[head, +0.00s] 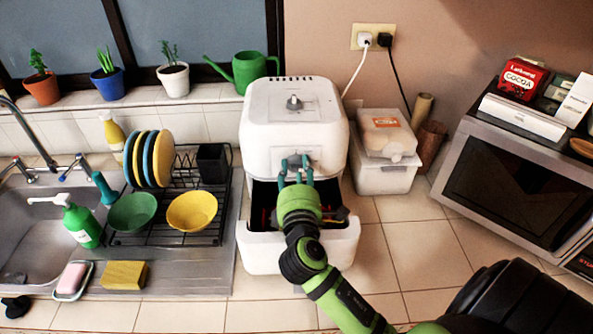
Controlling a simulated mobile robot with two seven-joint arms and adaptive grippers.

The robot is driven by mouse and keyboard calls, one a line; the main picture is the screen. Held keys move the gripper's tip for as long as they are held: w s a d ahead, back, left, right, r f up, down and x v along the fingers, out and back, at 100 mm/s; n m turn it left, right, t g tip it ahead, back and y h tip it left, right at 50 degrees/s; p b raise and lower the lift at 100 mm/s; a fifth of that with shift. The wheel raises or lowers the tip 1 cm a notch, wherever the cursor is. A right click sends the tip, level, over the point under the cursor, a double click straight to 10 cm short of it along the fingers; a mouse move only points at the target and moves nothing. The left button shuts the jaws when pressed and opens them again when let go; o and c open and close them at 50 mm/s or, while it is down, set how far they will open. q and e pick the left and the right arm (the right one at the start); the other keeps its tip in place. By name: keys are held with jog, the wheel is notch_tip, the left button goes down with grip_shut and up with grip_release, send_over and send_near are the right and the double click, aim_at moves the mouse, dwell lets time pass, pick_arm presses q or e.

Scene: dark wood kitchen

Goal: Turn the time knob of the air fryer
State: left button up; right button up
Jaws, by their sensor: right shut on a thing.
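The white air fryer (265,112) stands on the tiled counter against the wall, with its drawer (262,250) pulled out at the front. One knob (293,102) shows on the upper part of its panel. My right gripper (296,162) reaches up over the open drawer to the lower part of the panel. Its fingers are shut on a small part there, which looks like the lower, time knob. The fingers mostly hide that knob, so how far it is turned cannot be told. My left gripper is not in view.
A dish rack (170,238) with plates and bowls stands close on the left, beside the sink (30,225). A white container (385,178) and a microwave (515,190) are on the right. Counter tiles (430,250) between drawer and microwave are clear.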

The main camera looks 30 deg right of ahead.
jog(key=shift+d, duration=0.1)
jog(key=o, duration=1.1)
jog(key=shift+o, duration=0.2)
jog(key=shift+s, duration=0.1)
jog(key=v, duration=1.2)
jog(key=shift+f, duration=0.1)
